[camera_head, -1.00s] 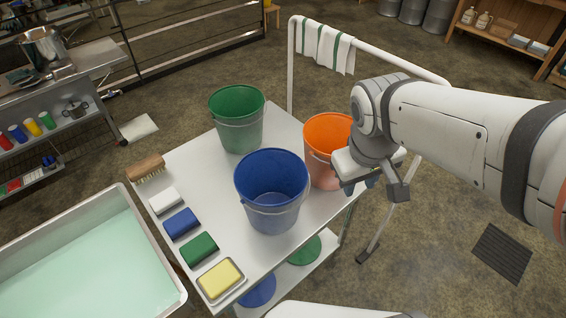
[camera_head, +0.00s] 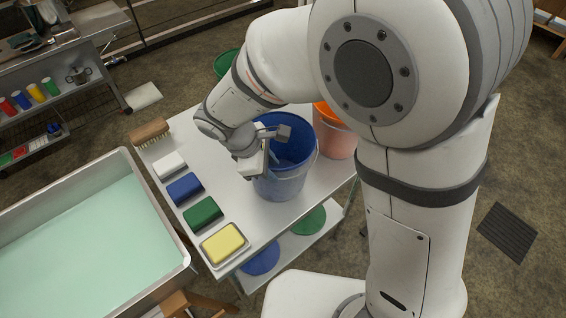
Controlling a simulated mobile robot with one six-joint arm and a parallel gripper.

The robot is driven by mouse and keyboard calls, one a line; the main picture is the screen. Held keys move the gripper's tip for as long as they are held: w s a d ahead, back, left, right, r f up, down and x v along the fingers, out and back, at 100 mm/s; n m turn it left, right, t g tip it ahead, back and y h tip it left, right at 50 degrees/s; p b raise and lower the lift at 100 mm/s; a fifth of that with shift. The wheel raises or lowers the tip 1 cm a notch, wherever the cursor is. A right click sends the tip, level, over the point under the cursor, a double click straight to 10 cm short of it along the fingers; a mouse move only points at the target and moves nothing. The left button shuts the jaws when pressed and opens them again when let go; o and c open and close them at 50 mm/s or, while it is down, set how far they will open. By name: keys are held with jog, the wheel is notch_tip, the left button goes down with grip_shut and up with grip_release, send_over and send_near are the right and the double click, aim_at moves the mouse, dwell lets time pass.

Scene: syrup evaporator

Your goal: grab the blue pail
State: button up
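The blue pail (camera_head: 283,186) stands upright on the metal table, its wire handle along its right side. My gripper (camera_head: 275,150) is at the pail's left and upper part, overlapping its rim and mouth in the picture. Its fingers look spread apart, one over the mouth and one near the left rim. I cannot tell whether either touches the pail. My arm hides part of the far rim.
An orange pail (camera_head: 335,138) stands close on the right, partly behind my arm. A green pail (camera_head: 226,64) is mostly hidden behind the arm. A brush (camera_head: 149,131), several blocks and a yellow sponge (camera_head: 223,242) line the table's left edge. A basin (camera_head: 95,235) stands left.

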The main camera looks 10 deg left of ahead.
jog(key=x, duration=0.4)
jog(key=shift+s+d, duration=0.1)
jog(key=shift+d, duration=0.15)
jog(key=shift+c, duration=0.2)
grip_shut()
dwell(1.0)
